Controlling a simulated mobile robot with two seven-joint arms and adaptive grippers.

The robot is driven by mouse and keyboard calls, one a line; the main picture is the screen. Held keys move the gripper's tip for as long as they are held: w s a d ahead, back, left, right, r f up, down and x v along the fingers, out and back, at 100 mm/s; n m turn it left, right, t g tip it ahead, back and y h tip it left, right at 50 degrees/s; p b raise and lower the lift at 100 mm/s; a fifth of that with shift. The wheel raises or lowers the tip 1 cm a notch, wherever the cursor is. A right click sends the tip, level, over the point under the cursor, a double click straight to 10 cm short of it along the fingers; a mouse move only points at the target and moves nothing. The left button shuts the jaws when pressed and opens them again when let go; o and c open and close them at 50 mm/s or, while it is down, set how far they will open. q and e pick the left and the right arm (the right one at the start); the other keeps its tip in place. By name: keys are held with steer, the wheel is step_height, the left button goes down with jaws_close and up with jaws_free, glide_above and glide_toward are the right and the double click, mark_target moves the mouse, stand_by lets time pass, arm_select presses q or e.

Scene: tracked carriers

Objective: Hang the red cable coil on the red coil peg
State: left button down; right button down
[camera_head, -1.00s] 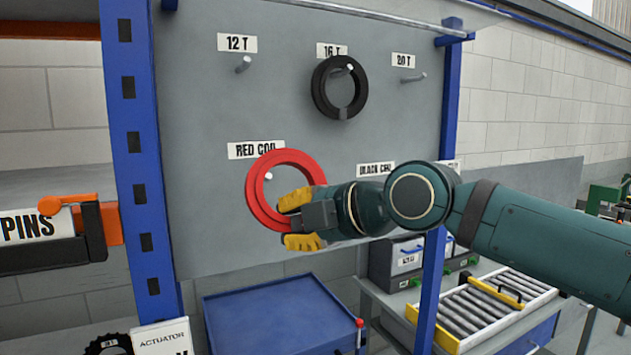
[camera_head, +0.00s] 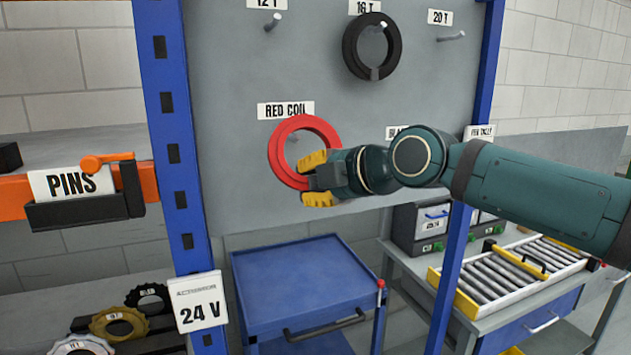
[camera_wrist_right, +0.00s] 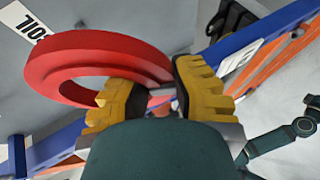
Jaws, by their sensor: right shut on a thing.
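The red cable coil (camera_head: 276,153) is a flat red ring in front of the grey board (camera_head: 240,160), just below the RED COIL label (camera_head: 286,110). My right gripper (camera_head: 318,178) is shut on the coil's lower right side. In the right wrist view the coil (camera_wrist_right: 60,65) passes between the yellow fingers of the gripper (camera_wrist_right: 160,92). The red coil peg shows faintly, if at all, through the ring's opening. I cannot tell whether the coil is around the peg or in front of it.
A black coil (camera_head: 349,40) hangs on the 16 T peg, above right. The 20 T peg (camera_head: 452,37) is bare. A blue cart (camera_head: 300,265) stands below the board, and blue posts (camera_head: 170,150) flank it. A roller table (camera_head: 510,275) is at right.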

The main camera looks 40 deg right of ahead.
steer(key=shift+w+d+f+b, duration=0.25)
steer(key=shift+w+b, duration=0.1)
steer(key=shift+w, duration=0.65)
steer(key=shift+w+d+f+b, duration=0.2)
steer(key=shift+w+b, duration=0.2)
steer(key=shift+w, duration=0.55)
steer(key=shift+w+d+f+b, duration=0.25)
steer(key=shift+w+b, duration=0.1)
steer(key=shift+w, duration=0.65)
steer(key=c, duration=0.9)
jaws_free()
steer(key=shift+o, duration=0.2)
steer(key=v, duration=1.2)
